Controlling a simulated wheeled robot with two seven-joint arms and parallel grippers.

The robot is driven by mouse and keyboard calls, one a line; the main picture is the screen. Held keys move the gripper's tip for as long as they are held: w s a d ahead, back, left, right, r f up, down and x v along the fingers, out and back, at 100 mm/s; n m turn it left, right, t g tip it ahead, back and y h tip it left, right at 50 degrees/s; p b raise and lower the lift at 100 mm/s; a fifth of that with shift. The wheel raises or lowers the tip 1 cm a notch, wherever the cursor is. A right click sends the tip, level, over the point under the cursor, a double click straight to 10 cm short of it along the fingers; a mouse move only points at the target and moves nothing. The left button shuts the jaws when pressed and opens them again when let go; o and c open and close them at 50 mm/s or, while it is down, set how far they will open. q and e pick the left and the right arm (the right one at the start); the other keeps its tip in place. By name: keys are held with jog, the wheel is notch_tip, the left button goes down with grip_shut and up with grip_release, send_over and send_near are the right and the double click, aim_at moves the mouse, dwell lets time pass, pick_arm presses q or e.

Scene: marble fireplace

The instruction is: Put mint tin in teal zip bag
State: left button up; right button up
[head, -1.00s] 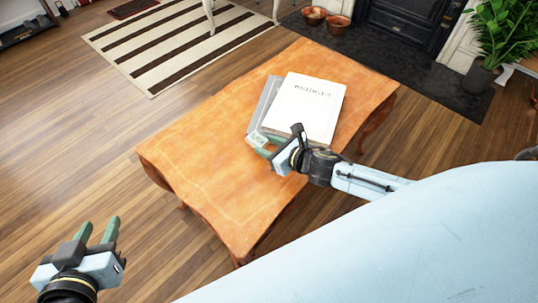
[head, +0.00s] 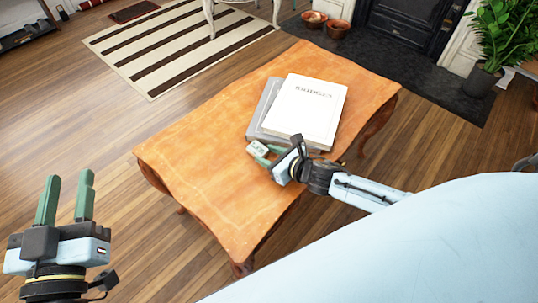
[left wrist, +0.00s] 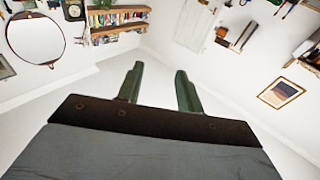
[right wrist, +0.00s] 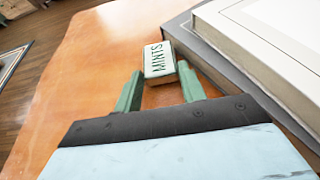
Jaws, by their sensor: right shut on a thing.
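The mint tin (head: 257,149) is a small pale box with green lettering; in the right wrist view the tin (right wrist: 159,59) shows the word MINTS. My right gripper (head: 267,154) is shut on it, with the green fingertips at its near end. The tin is just in front of the book stack; whether it touches the tabletop is unclear. My left gripper (head: 68,178) is open and empty, off the table's left side, fingers pointing up. In the left wrist view its fingers (left wrist: 158,72) are apart with nothing between them. No teal zip bag is visible in any view.
A white book (head: 308,107) lies on a grey one (head: 264,104) on the orange wooden table (head: 205,140). The table's left half is bare. A striped rug (head: 170,45), copper pots (head: 314,19) and a potted plant (head: 485,80) are on the floor beyond.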

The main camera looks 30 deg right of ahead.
jog(key=shift+f, duration=0.15)
jog(key=o, duration=1)
jog(key=shift+c, duration=0.2)
